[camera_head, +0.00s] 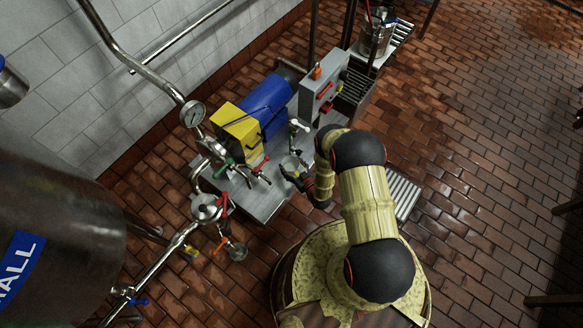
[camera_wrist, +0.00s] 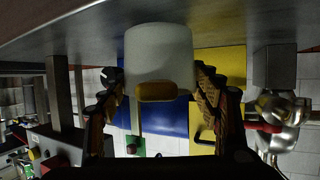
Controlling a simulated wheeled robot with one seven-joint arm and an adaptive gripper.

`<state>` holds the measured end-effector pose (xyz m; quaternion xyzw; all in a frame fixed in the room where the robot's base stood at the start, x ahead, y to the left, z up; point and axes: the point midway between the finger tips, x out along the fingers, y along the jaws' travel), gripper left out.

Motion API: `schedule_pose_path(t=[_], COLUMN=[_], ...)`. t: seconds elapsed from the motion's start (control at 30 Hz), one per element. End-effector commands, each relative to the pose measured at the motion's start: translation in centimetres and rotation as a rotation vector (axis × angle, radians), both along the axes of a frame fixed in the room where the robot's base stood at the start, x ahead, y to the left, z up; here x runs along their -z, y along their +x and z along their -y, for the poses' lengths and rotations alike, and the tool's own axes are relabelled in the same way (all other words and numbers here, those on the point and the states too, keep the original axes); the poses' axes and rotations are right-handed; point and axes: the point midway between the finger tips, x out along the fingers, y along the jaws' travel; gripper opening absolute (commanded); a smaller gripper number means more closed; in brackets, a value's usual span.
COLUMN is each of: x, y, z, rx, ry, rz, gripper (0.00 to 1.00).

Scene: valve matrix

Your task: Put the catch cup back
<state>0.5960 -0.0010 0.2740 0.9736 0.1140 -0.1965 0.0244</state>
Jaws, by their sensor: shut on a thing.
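The catch cup (camera_wrist: 158,52) is a pale, whitish cylinder with an orange-yellow patch facing the wrist camera. My gripper (camera_wrist: 158,78) has one finger on each side of the cup and is shut on it. The wrist picture is upside down, with the grey bench top above. The cup's lower end is at or very near that surface; I cannot tell whether it touches. In the head view my gripper (camera_head: 293,171) is low over the steel bench (camera_head: 262,205), and the cup (camera_head: 290,162) shows only as a small pale shape, partly hidden by the fingers.
A yellow and blue pump unit (camera_head: 240,130) stands behind the cup. A grey control box (camera_head: 322,92) with red parts is close to my arm. Valves with red and green handles (camera_head: 255,170) and a pressure gauge (camera_head: 193,114) are at left. The tiled floor at right is largely clear.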

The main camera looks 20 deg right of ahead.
Motion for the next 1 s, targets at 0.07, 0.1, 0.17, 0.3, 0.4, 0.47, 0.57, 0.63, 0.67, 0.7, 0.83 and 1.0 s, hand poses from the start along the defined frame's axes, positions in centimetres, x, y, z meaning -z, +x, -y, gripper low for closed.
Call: schedule_pose_path(t=[0.07, 0.1, 0.17, 0.3, 0.4, 0.47, 0.57, 0.63, 0.67, 0.7, 0.83, 1.0], x=[1.1, 1.13, 1.0, 0.93, 1.13, 1.25, 1.21, 1.22, 1.21, 1.21, 1.22, 1.21], y=[-0.01, 0.05, 0.09, 0.07, 0.05, 0.06, 0.06, 0.05, 0.04, 0.04, 0.04, 0.04], z=[-0.01, -0.01, 0.0, 0.0, -0.01, -0.01, 0.0, 0.0, -0.01, -0.01, -0.01, -0.01], rx=[0.0, 0.0, 0.0, 0.0, 0.0, 0.0, 0.0, 0.0, 0.0, 0.0, 0.0, 0.0], ry=[0.0, 0.0, 0.0, 0.0, 0.0, 0.0, 0.0, 0.0, 0.0, 0.0, 0.0, 0.0], rz=[0.001, 0.002, 0.002, 0.002, 0.002, 0.002, 0.002, 0.002, 0.002, 0.002, 0.002, 0.002], gripper=[0.3, 0.3, 0.3, 0.3, 0.3, 0.64, 0.69, 0.73, 0.75, 0.77, 0.81, 0.81])
